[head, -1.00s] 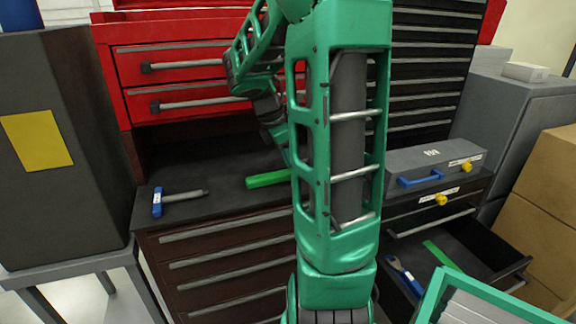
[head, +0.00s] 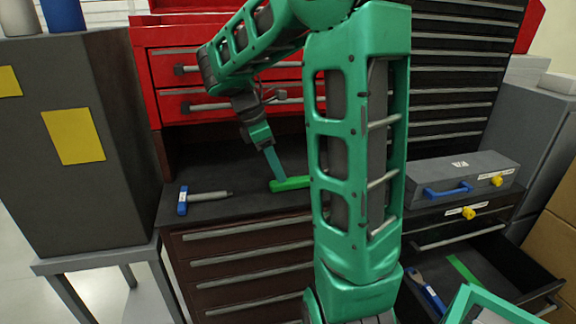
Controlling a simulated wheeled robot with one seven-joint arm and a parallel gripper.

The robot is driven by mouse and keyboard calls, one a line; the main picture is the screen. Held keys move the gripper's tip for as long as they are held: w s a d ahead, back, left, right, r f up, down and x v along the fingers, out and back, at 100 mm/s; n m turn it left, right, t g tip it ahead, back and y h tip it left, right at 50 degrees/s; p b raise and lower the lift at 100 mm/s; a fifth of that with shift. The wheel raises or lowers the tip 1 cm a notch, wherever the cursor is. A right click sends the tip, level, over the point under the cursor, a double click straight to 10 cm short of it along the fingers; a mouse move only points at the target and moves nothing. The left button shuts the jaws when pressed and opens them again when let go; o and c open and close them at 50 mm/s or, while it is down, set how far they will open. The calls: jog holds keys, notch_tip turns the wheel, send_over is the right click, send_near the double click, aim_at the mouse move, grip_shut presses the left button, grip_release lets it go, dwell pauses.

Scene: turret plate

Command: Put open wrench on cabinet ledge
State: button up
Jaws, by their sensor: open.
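The open wrench (head: 428,290), as far as I can tell, is the tool with a blue handle and grey forked end. It lies in the open drawer (head: 480,262) at lower right in the head view. The cabinet ledge (head: 240,203) is the dark flat surface below the red drawers. My gripper (head: 277,172) is open and points down over the ledge, at or close to a green object (head: 290,184). I cannot tell whether it touches that object. It is well to the left of the wrench and holds nothing visible.
A blue-and-grey tool (head: 203,198) lies at the ledge's left. A green strip (head: 463,268) is in the drawer beside the wrench. A grey toolbox (head: 463,175) with a blue handle stands above the drawer. My arm hides the ledge's right part. A grey box (head: 105,190) stands at left.

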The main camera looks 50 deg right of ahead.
jog(key=shift+w+a, duration=0.3)
jog(key=shift+a, duration=0.25)
jog(key=shift+s, duration=0.2)
jog(key=s+a+f+m+t+y, duration=0.1)
jog(key=s+a+f+m, duration=0.1)
jog(key=s+m, duration=0.7)
jog(key=s+a+f+m+t+y, duration=0.1)
jog(key=s+a+m+y, duration=0.1)
jog(key=s+a+m, duration=0.3)
jog(key=s+m, duration=0.4)
jog(key=s, duration=0.2)
jog(key=shift+s+a+f+y, duration=0.2)
jog(key=shift+f+y, duration=0.1)
jog(key=shift+f, duration=0.1)
jog(key=shift+d, duration=0.1)
jog(key=shift+w+f, duration=0.35)
jog(key=shift+w, duration=0.4)
jog(key=shift+s+r, duration=0.1)
jog(key=shift+s, duration=0.05)
jog(key=c, duration=0.3)
jog(key=shift+s, duration=0.1)
